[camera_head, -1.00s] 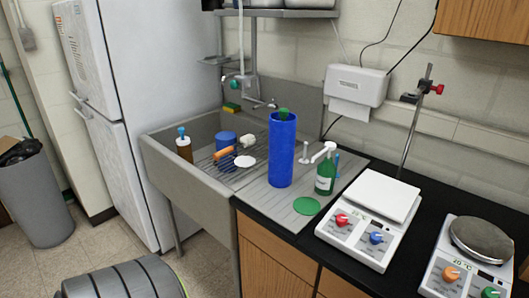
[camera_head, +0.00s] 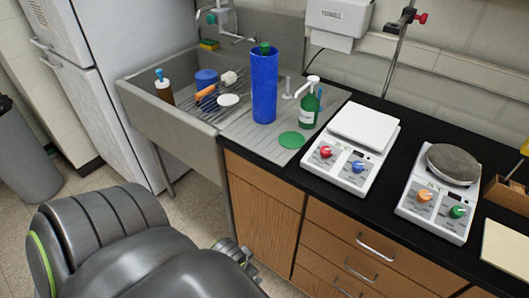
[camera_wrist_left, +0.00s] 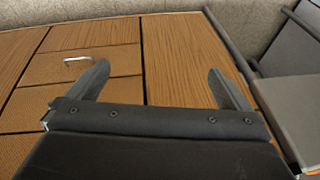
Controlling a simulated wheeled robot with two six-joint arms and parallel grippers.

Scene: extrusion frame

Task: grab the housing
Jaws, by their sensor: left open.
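A tall blue cylinder (camera_head: 264,88), open at the top with something green in it, stands upright on the sink's drainboard. It looks most like a housing, but I cannot be sure. My left arm comes in at the lower left of the head view, well in front of and below the cylinder. In the left wrist view my left gripper (camera_wrist_left: 160,72) is open and empty, its two fingers spread before wooden cabinet fronts. The cylinder does not show there. My right gripper is not in view.
A green pump bottle (camera_head: 309,108) and a flat green disc (camera_head: 291,140) are close to the cylinder. The sink (camera_head: 150,105) holds a rack, a blue cup (camera_head: 205,78) and a brown bottle (camera_head: 164,88). A white scale (camera_head: 350,150) and a hot plate (camera_head: 440,195) stand right.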

